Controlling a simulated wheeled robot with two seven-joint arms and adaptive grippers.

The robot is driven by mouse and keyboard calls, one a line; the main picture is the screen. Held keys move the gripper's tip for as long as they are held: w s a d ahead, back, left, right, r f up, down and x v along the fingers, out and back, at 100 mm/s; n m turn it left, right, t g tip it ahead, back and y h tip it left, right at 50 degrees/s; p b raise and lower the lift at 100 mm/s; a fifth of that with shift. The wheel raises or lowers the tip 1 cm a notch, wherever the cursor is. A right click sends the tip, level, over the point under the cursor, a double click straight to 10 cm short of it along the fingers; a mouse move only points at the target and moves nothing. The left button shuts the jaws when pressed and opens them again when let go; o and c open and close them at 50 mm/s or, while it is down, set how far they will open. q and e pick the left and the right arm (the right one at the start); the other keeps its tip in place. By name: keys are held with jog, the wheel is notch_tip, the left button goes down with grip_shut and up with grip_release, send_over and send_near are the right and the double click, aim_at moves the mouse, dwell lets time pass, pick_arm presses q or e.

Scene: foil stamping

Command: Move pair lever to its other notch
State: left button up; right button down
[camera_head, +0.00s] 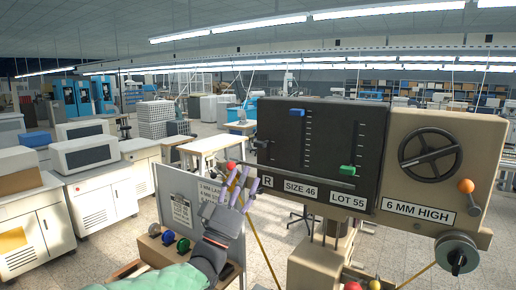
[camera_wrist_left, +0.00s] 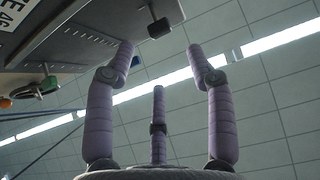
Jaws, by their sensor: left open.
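The dark machine panel (camera_head: 318,150) has a blue slider (camera_head: 297,112), a green slider (camera_head: 347,170) and an "R" plate (camera_head: 267,182) at its lower left. A short dark knob sticks out near that corner; in the left wrist view a dark knob (camera_wrist_left: 159,28) hangs from the panel edge. A red ball (camera_head: 231,165) shows beside the fingers. No part is marked as the pair lever, so I cannot tell which it is. My left gripper (camera_head: 243,178), with purple fingers, is open and empty below and left of the panel corner. Its spread fingers (camera_wrist_left: 160,62) are apart from the dark knob.
A beige housing (camera_head: 400,200) with a black handwheel (camera_head: 431,155) and an orange knob (camera_head: 466,186) stands right. A grey board (camera_head: 175,190) and several coloured knobs are near my left arm. Cabinets (camera_head: 90,200) stand left. Open floor lies behind the board.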

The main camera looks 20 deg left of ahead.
aim_at(263, 143)
pick_arm(q)
jog(key=p+x, duration=0.2)
jog(key=x, duration=0.7)
jog(key=shift+w+r+p, duration=0.1)
jog(key=shift+w+p, duration=0.05)
jog(key=shift+p, duration=0.2)
grip_shut()
